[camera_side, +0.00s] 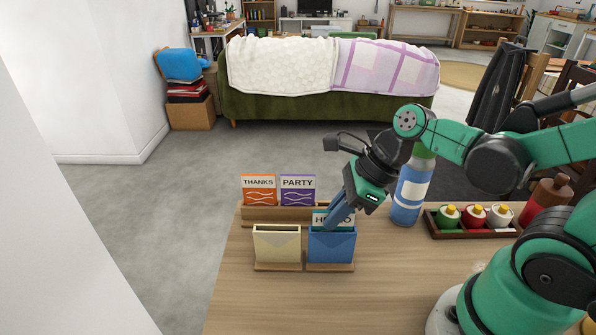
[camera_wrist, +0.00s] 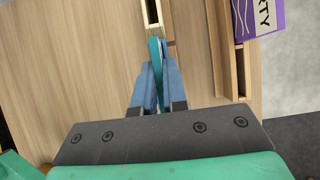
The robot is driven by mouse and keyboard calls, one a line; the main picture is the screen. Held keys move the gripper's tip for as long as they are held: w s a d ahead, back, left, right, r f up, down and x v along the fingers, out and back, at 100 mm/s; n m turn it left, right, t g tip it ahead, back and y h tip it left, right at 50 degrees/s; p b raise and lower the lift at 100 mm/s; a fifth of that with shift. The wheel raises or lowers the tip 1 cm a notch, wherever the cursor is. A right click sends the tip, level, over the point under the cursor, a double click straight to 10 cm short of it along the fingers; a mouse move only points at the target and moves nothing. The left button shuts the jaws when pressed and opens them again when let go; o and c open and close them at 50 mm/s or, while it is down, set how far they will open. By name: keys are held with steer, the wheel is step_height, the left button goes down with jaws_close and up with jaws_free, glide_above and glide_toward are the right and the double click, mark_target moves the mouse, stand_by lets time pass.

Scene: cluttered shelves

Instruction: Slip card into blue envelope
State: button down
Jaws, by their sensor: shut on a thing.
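The teal-topped HELLO card (camera_side: 319,218) shows just above the blue envelope (camera_side: 331,246) in the side view. Its lower part is hidden by the envelope's front; I cannot tell for sure whether it is inside or behind. My gripper (camera_side: 332,219) is shut on the card, its blue fingers slanting down from the upper right and covering part of the lettering. In the wrist view, the card's teal edge (camera_wrist: 154,52) lies between my gripper's two blue fingers (camera_wrist: 157,72). The blue envelope is hard to make out there.
A cream envelope (camera_side: 277,246) stands left of the blue one. Behind them, a wooden rack (camera_side: 262,215) holds an orange THANKS card (camera_side: 258,188) and a purple PARTY card (camera_side: 298,188). A blue bottle (camera_side: 409,193) and a tray of small bottles (camera_side: 473,232) stand to the right.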

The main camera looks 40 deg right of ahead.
steer(key=shift+f, duration=0.4)
stand_by(0.4)
steer(key=c, duration=0.8)
jaws_free()
steer(key=shift+c, duration=0.2)
steer(key=shift+v, duration=2.75)
steer(key=n, duration=0.4)
steer(key=n+h, duration=0.1)
steer(key=n, duration=0.1)
steer(key=shift+w+d+f, duration=0.15)
steer(key=shift+w+d, duration=0.1)
steer(key=shift+d, duration=0.05)
steer(key=w+n+t+h, duration=0.1)
steer(key=n, duration=0.6)
steer(key=w+n+t+h, duration=0.1)
steer(key=n, duration=0.6)
steer(key=w+d+r+n+t+h, duration=0.1)
steer(key=n, duration=0.6)
steer(key=shift+r, duration=0.1)
